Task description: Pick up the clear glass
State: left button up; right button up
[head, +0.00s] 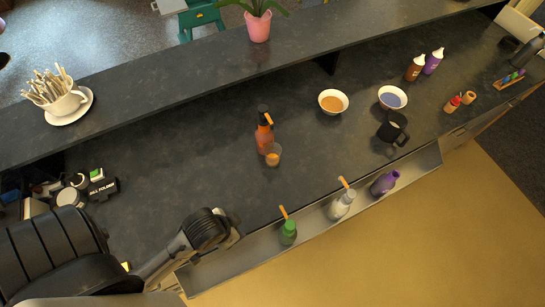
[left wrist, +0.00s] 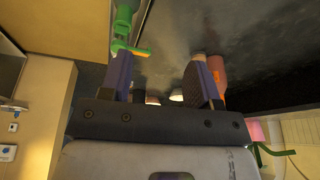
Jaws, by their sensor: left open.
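The clear glass (head: 273,154) stands on the dark counter, close in front of an orange bottle with a black top (head: 265,132). An orange tint shows in or through its lower part. My left gripper (head: 234,232) is low and left of the glass, near the counter's front edge, well apart from it. In the left wrist view my left gripper (left wrist: 161,60) is open with nothing between its fingers. The reddish bottle (left wrist: 218,72) shows there beside the right finger, which partly covers a pale object I cannot identify. My right gripper is not in view.
A metal rail along the front edge holds a green bottle (head: 288,232), a white bottle (head: 341,205) and a purple bottle (head: 384,182). Two bowls (head: 333,102) (head: 392,97) and a black mug (head: 393,131) stand to the right.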

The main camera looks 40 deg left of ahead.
pick_arm(q)
jog(key=o, duration=0.7)
jog(key=shift+o, duration=0.4)
